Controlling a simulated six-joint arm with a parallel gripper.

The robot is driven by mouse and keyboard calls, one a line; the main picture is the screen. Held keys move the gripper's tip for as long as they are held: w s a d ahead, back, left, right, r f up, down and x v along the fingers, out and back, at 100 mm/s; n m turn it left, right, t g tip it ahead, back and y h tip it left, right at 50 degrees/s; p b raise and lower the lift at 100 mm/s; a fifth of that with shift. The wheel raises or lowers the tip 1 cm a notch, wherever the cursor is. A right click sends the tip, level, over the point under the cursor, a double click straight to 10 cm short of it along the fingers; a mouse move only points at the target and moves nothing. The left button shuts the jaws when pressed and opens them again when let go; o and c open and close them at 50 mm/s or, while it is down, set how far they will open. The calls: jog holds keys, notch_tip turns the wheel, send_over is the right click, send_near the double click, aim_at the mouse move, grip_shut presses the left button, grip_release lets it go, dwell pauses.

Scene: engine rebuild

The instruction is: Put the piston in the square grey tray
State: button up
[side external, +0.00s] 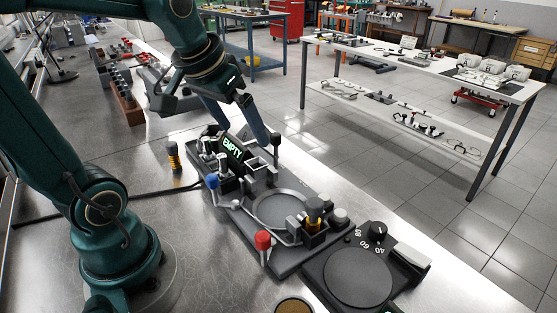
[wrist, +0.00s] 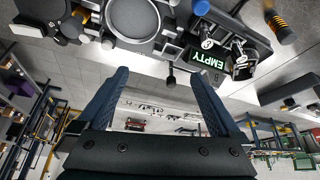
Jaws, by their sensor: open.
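My gripper (side external: 249,135) is open above the far end of the dark fixture board, near the EMPTY sign. In the wrist view my gripper (wrist: 160,73) has its two blue fingers spread, with nothing between them. Two small silver piston-like parts (side external: 207,152) stand beside the sign; they also show in the wrist view (wrist: 207,38), to the right of the fingers. I cannot tell for sure which part is the piston. A small grey square holder (side external: 258,164) sits on the board below my fingers; I cannot tell whether it is the square grey tray.
The EMPTY sign (side external: 231,148), a blue knob (side external: 212,183), a red knob (side external: 263,240) and a black-and-orange handle (side external: 314,210) rise from the board. A dial scale (side external: 357,279) stands at its near end. A rack of parts (side external: 121,92) stands at the back left.

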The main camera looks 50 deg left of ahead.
jog(key=s+d+f+m+h, duration=0.1)
jog(key=s+d+f+m, duration=0.1)
jog(key=s+d, duration=0.6)
jog(key=shift+d+f+m+t+h, duration=0.2)
jog(key=shift+f+m+t+h, duration=0.1)
jog(key=shift+m, duration=0.4)
jog(key=shift+w, duration=0.1)
